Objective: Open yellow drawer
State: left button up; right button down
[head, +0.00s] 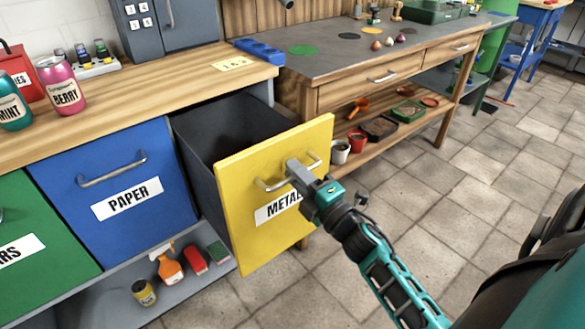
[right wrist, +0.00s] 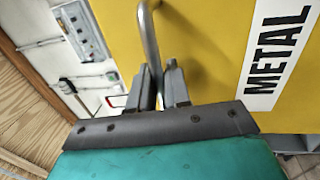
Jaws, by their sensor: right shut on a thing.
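The yellow drawer (head: 245,220) with the METAL label stands pulled out from the wooden counter, and its dark empty-looking inside shows behind the front. Its silver bar handle (head: 270,186) runs across the upper part of the front. My right gripper (head: 297,172) is at the right part of this handle, shut on it, with the arm reaching in from the lower right. In the right wrist view, the handle (right wrist: 149,45) passes between the two fingers (right wrist: 160,88), beside the METAL label (right wrist: 277,50). My left gripper is not in view.
The blue PAPER drawer (head: 120,185) is shut, left of the yellow one. A lower shelf (head: 110,310) holds a spray bottle (head: 168,264) and other items. A workbench (head: 345,75) stands behind to the right. The tiled floor (head: 440,200) is clear on the right.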

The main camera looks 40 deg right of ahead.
jog(key=shift+s, duration=0.45)
jog(key=c, duration=1.3)
grip_release()
jog(key=shift+o, duration=0.2)
jog(key=v, duration=1.3)
jog(key=shift+w+r, duration=0.1)
